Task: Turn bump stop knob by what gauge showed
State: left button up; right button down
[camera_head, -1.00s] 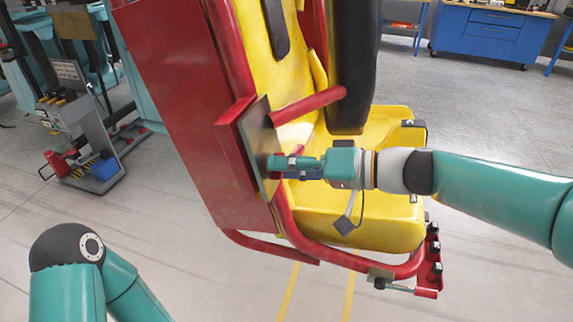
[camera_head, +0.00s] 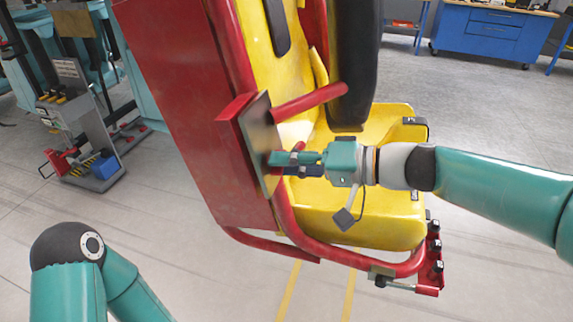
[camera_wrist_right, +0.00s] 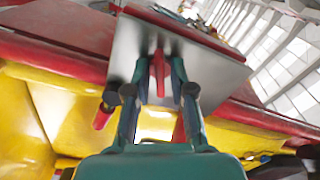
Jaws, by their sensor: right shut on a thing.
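The bump stop knob is a red bar-shaped handle (camera_wrist_right: 158,72) on a grey metal plate (camera_wrist_right: 188,55). The plate (camera_head: 259,118) also shows in the head view, on the side of a yellow seat (camera_head: 375,212) with a red frame. My right gripper (camera_head: 277,161) reaches in from the right, level with the plate. In the right wrist view its fingers (camera_wrist_right: 158,88) stand either side of the knob and are shut on it. The knob is mostly hidden by the fingers in the head view. My left gripper is out of view; only part of that arm shows.
A red bar (camera_head: 309,103) sticks out just above my right gripper, and a black padded restraint (camera_head: 353,70) hangs behind. A red block with black knobs (camera_head: 432,262) sits low right. A grey tool stand (camera_head: 85,135) is at left. A blue cabinet (camera_head: 490,35) stands far back.

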jog(key=m, duration=0.6)
jog(key=shift+f, duration=0.1)
dwell(0.4)
jog(key=c, duration=1.3)
grip_release()
jog(key=shift+o, duration=0.2)
jog(key=v, duration=1.2)
jog(key=shift+w+f, duration=0.1)
jog(key=shift+f, duration=0.1)
